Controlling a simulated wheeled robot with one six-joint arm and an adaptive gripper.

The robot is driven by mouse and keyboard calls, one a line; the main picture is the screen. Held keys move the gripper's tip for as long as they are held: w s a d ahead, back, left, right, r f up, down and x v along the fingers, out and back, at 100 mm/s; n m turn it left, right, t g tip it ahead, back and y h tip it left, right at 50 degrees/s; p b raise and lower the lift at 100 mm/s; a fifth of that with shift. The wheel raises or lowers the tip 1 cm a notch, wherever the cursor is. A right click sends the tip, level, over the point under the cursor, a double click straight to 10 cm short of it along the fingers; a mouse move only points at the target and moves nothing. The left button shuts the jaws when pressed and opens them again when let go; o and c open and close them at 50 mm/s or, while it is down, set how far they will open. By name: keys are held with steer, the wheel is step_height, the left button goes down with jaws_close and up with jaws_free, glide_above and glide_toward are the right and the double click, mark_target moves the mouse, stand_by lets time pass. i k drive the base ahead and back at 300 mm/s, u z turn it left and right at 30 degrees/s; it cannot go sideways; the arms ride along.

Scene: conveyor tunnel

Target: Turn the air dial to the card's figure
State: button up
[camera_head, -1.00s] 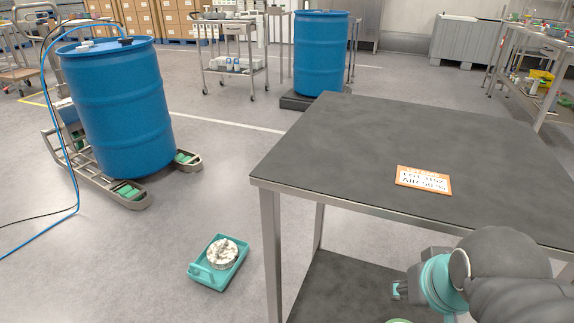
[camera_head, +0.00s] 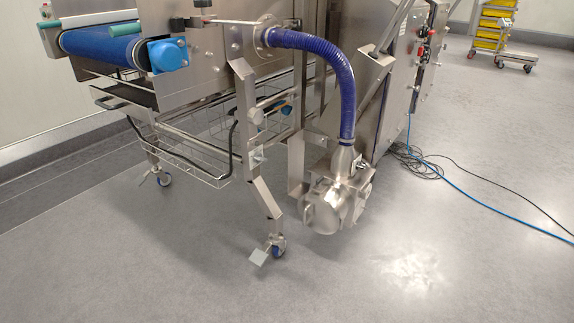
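The steel conveyor tunnel machine (camera_head: 225,65) stands at the upper middle of the head view, with a blue belt (camera_head: 100,45) at its left end. Its side panel (camera_head: 405,75) at the right carries a red knob and other small controls (camera_head: 425,45), seen at a steep angle. I cannot tell which of them, if any, is the air dial. The card is not in view now. My gripper is not in view.
A blue hose (camera_head: 345,85) runs down to a steel blower unit (camera_head: 332,205) near the floor. Castered legs (camera_head: 275,245) stand in front. Cables (camera_head: 470,195) lie across the floor at right. A yellow rack trolley (camera_head: 495,30) stands far back. The near floor is clear.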

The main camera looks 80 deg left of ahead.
mark_target(359, 166)
steer(key=u, duration=2.5)
steer(key=k, duration=0.45)
steer(key=z, duration=0.35)
steer(key=i, duration=1.45)
steer(key=u, duration=0.5)
